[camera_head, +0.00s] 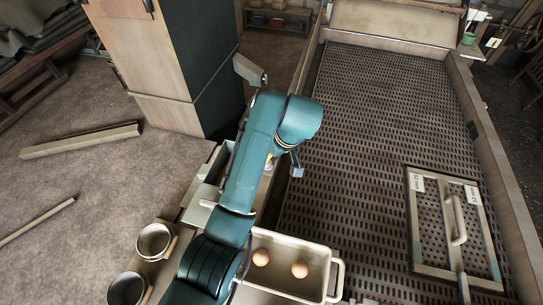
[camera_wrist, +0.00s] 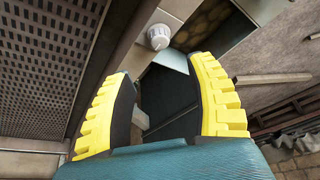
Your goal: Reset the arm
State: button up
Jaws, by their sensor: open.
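My gripper (camera_wrist: 160,75) shows in the wrist view with its two yellow-ridged fingers spread apart. No object is held between them. A pale knob (camera_wrist: 159,37) on a light panel lies beyond the fingertips, apart from them. In the head view my teal arm reaches up from the bottom edge and bends over at the centre. The gripper is mostly hidden behind the arm there; only a small yellow part shows.
A cream bin (camera_head: 334,285) with two brown eggs stands right of my arm. Two round cups (camera_head: 154,241) stand on the left. A slotted bed (camera_head: 385,110) fills the right side, with a handled perforated panel (camera_head: 432,245) on it. A tall cabinet (camera_head: 165,65) stands behind.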

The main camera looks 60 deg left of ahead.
jog(key=shift+d+r, duration=0.1)
jog(key=shift+r, duration=0.15)
dwell(0.4)
jog(key=w+d+r+m+t+p, duration=0.1)
jog(key=w+d+m+t+p, duration=0.1)
jog(key=w+d, duration=0.55)
jog(key=w+d+r+m+t+p, duration=0.1)
jog(key=w+d+r+m+p, duration=0.2)
jog(key=d, duration=0.8)
jog(key=w+d+r+m+t+p, duration=0.1)
jog(key=w+d+r+m+t, duration=0.3)
jog(key=d, duration=0.4)
jog(key=w+d+r+m+t, duration=0.1)
jog(key=w+d+r+t, duration=0.15)
jog(key=d+r, duration=0.45)
jog(key=s+d+r+m+t+h+p, duration=0.1)
jog(key=s+d+r+m+t+h, duration=0.25)
jog(key=d+r+t, duration=0.45)
jog(key=s+d+r+m+t, duration=0.1)
jog(key=s+r+m, duration=0.1)
jog(key=r, duration=0.4)
jog(key=s+d+r+m+t+h, duration=0.1)
jog(key=s+d+r+m+t, duration=0.1)
jog(key=s+r, duration=0.2)
jog(key=s+d+r+m+t, duration=0.2)
jog(key=s+r, duration=0.1)
jog(key=r, duration=0.5)
jog(key=shift+s+r+h, duration=0.3)
jog(key=shift+r+h, duration=0.05)
jog(key=shift+r, duration=0.05)
